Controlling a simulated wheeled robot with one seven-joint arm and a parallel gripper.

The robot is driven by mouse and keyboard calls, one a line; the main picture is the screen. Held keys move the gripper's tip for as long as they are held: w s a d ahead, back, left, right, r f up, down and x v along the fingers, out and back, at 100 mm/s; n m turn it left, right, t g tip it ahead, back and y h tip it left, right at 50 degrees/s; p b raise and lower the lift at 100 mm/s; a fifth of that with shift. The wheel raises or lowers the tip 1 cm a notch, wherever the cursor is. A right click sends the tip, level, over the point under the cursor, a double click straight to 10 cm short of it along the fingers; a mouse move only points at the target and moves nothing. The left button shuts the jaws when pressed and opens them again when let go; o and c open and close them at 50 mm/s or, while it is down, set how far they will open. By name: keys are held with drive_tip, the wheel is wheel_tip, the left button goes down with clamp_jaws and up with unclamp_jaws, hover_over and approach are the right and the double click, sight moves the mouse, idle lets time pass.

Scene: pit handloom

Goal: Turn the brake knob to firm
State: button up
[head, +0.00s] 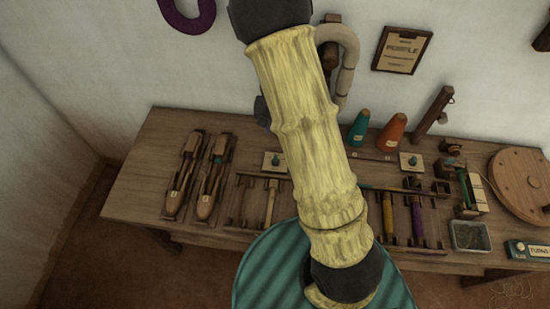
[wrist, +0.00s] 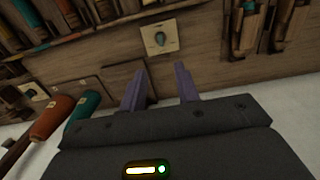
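A square pale plate with a small teal knob (wrist: 160,38) is on the wooden bench, just ahead of my fingertips in the wrist view. It also shows left of my arm in the head view (head: 275,160). My gripper (wrist: 161,72) is open, its two purple fingers apart with nothing between them and short of the knob. A second, similar plate with a knob (head: 411,162) is right of my arm; in the wrist view it is at the left (wrist: 36,90). No label or setting mark is readable on either, so I cannot tell which is the brake knob. My arm hides the gripper in the head view.
Teal (head: 359,128) and orange (head: 391,133) cones stand at the back of the bench (head: 150,155). Two wooden shuttles (head: 182,175) lie at the left. Racks of bobbins (head: 417,220) lie in front. A round wooden disc (head: 522,178) is at the right.

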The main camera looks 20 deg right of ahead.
sight(275, 160)
wheel_tip(275, 160, down, 17)
drive_tip(key=shift+f+b, duration=0.1)
drive_tip(key=shift+b, duration=0.5)
clamp_jaws()
